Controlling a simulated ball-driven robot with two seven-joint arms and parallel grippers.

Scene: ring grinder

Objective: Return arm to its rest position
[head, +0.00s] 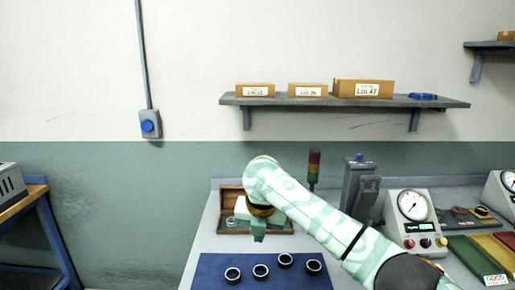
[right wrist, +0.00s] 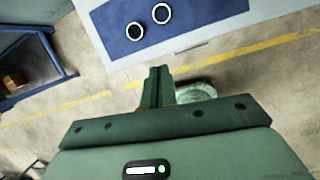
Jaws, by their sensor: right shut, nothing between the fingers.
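My right arm comes in from the lower right of the head view. Its green gripper (head: 259,231) points down and overlaps the wooden box in the picture. In the right wrist view the two fingers (right wrist: 156,86) are pressed together with nothing between them. There the fingers show against the floor, just off the table edge. Several dark rings with light rims, one of them at the left (head: 232,274), lie on a blue mat (head: 212,264). Two rings also show in the right wrist view (right wrist: 135,31). My left gripper is not in view.
The open wooden box (head: 228,194) stands behind the mat, partly hidden by my arm. A gauge unit (head: 410,228), a grey machine (head: 360,188) and coloured trays (head: 468,254) stand to the right. A shelf (head: 300,101) with boxes hangs above. Floor is clear below the gripper.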

